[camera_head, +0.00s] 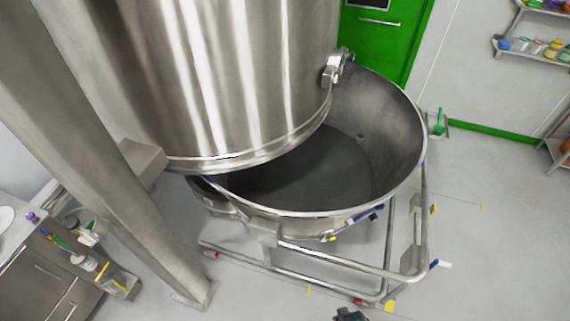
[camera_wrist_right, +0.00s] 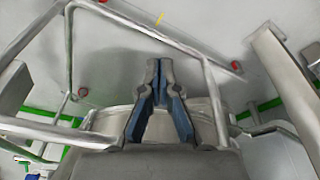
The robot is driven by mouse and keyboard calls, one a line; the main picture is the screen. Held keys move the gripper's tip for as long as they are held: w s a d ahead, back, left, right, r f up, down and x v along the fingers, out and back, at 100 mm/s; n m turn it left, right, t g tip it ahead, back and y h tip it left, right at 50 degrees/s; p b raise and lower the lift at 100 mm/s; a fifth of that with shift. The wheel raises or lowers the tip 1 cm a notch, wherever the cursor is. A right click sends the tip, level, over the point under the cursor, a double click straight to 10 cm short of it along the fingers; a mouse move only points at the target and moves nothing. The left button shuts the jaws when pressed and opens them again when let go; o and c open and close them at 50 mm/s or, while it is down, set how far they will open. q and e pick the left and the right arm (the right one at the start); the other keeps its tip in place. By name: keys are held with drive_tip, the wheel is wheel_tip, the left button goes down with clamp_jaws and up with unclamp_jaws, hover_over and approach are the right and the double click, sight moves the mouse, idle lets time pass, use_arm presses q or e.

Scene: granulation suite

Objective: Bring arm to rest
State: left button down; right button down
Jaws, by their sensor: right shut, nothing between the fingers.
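My right gripper (camera_wrist_right: 160,75) shows in the right wrist view with its two dark, blue-lined fingers together at the tips and nothing between them. Metal frame tubes pass around it in that view, with grey floor beyond. In the head view only a small dark piece (camera_head: 351,314), which seems to be part of my right gripper, shows at the bottom edge. My left gripper is in neither view.
A large steel bowl (camera_head: 405,150) on a wheeled tubular frame (camera_head: 330,265) stands ahead, under a big steel vessel (camera_head: 235,80). A steel column (camera_head: 110,180) stands left, near a cabinet (camera_head: 45,275). Floor at the right (camera_head: 500,240) is clear.

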drive_tip(key=s+d+f, duration=0.1)
drive_tip(key=s+f, duration=0.3)
drive_tip(key=f, duration=0.4)
drive_tip(key=s+f, duration=0.3)
drive_tip(key=f, duration=0.4)
drive_tip(key=s+d+f+g, duration=0.1)
drive_tip(key=s+d+f, duration=0.1)
drive_tip(key=s+f, duration=0.7)
drive_tip(key=s, duration=0.4)
drive_tip(key=shift+s+d+g, duration=0.15)
drive_tip(key=shift+d+g, duration=0.1)
drive_tip(key=shift+g, duration=0.05)
drive_tip(key=shift+f, duration=0.1)
